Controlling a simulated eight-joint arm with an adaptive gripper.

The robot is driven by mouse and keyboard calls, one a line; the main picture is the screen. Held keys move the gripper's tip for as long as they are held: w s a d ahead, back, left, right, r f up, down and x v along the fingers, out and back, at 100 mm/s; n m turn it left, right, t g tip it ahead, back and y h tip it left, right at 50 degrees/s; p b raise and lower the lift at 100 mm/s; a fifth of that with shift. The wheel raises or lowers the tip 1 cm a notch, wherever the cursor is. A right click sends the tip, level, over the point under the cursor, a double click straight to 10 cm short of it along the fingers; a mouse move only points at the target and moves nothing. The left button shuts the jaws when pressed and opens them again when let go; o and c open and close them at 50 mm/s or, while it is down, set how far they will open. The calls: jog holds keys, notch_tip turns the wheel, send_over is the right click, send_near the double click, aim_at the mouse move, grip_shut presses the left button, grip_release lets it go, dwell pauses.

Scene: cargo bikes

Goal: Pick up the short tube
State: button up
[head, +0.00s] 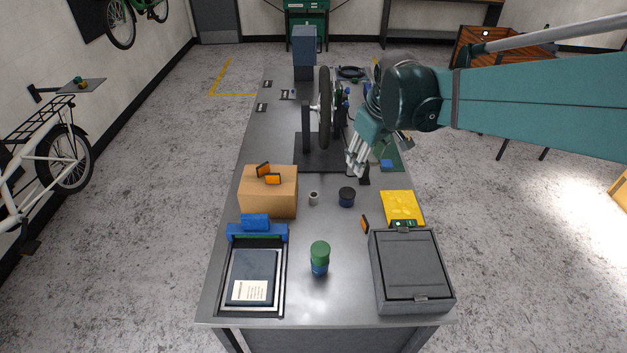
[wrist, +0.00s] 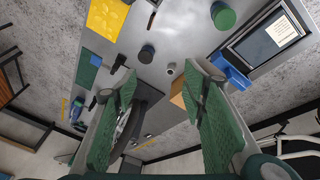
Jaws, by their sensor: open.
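The short tube (head: 313,198) is a small light-grey hollow cylinder. It stands on the metal workbench between the cardboard box and a dark round tub. My gripper (head: 355,167) is open and empty. It is above the bench, farther back and to the right of the tube in the head view. In the wrist view its two green-padded fingers (wrist: 160,82) are spread wide apart.
The cardboard box (head: 268,200) carries orange pieces. The dark tub (head: 346,197) stands right of the tube. A green-lidded container (head: 320,258) and grey case (head: 411,270) are nearer the front edge. A wheel stand (head: 322,110) rises behind. Bare bench surrounds the tube.

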jog(key=w+a+f+n+g+b, duration=0.1)
jog(key=w+a+f+n, duration=0.15)
jog(key=w+f, duration=0.45)
jog(key=n+g+b, duration=0.3)
jog(key=n+b, duration=0.1)
jog(key=n, duration=0.1)
send_over(313, 194)
jog(key=f, duration=2.5)
jog(key=shift+s+d, duration=0.2)
jog(key=shift+d, duration=0.05)
jog(key=shift+a+f+n, duration=0.1)
jog(key=shift+f+n, duration=0.15)
jog(key=shift+f, duration=0.05)
jog(key=shift+f, duration=1.25)
jog(key=shift+w+f, duration=0.1)
jog(key=shift+f, duration=0.05)
jog(key=shift+f+p, duration=0.3)
jog(key=shift+f, duration=2.2)
